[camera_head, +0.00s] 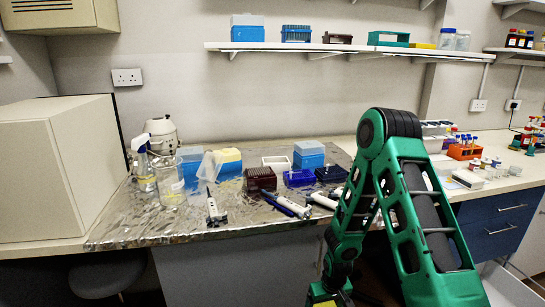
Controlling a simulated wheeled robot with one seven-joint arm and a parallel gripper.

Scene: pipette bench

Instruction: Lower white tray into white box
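An open white box (284,170) stands on the foil-covered bench, between a yellow-and-blue box and a blue-lidded box; it is small in the view, and I cannot tell what is inside. I cannot pick out a separate white tray with certainty. My green arm bends at a high elbow right of the box and reaches down in front of the bench. Its wrist end is at the bottom edge of the picture. My gripper is out of frame below, so its fingers and anything in them are hidden.
Pipettes (288,206) lie near the front edge of the foil (160,232). A dark brown rack (260,179) and a blue rack (299,178) stand in front of the white box. Beakers (171,186) stand left. An orange tube rack (465,152) is right. Foil between beakers and pipettes is partly clear.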

